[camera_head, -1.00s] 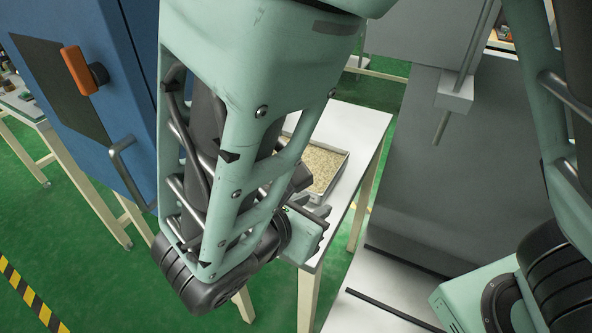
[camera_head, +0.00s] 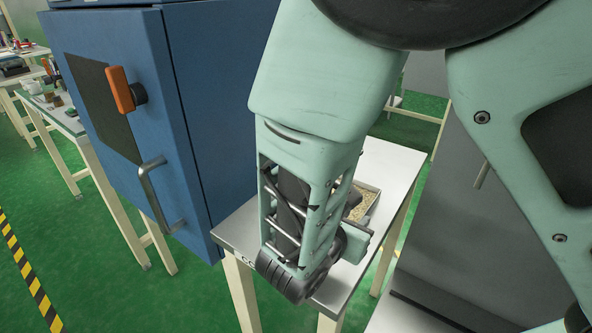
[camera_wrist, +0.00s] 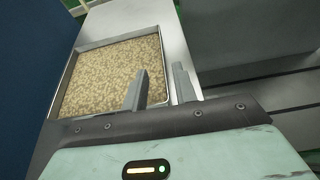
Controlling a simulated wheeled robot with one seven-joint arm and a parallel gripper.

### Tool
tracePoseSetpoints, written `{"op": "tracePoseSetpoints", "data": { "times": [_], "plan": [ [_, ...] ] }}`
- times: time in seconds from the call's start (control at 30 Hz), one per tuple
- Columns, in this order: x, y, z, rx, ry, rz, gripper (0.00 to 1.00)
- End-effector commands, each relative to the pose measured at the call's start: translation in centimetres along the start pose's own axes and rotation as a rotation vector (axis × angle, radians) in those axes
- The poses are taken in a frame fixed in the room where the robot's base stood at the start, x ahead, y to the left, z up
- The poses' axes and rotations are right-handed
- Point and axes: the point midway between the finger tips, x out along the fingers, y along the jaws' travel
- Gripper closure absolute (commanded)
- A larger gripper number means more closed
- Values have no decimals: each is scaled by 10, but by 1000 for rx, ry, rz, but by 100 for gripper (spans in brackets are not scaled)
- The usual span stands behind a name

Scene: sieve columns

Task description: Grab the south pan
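A shallow metal pan (camera_wrist: 120,36) full of pale tan grains lies on a white table (camera_wrist: 176,35). In the head view most of the pan (camera_head: 373,189) is hidden behind my arm. My gripper (camera_wrist: 160,68) is open at the pan's right side in the wrist view. One finger shows over the grains and the other outside the right wall, with that wall between them in the picture. I cannot tell whether the fingertips are above the rim or down beside it. No contact is visible. In the head view my gripper is mostly hidden by my forearm.
A blue cabinet (camera_head: 190,120) with a handle (camera_head: 158,197) and an orange knob stands close on the left. A grey machine panel (camera_head: 455,215) stands to the right. The table's near left corner (camera_head: 232,235) is bare. Green floor shows around the table.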

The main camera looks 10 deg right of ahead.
Motion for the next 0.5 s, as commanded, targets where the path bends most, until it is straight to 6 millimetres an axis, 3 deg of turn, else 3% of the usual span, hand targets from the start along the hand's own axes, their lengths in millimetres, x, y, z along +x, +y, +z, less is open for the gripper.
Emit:
{"op": "tracePoseSetpoints", "data": {
  "times": [0.3, 0.5],
  "plan": [
    [42, -5, -3, -1, -2, -3, 72],
    [52, -5, -2, 1, -1, -1, 72]
  ]
}}
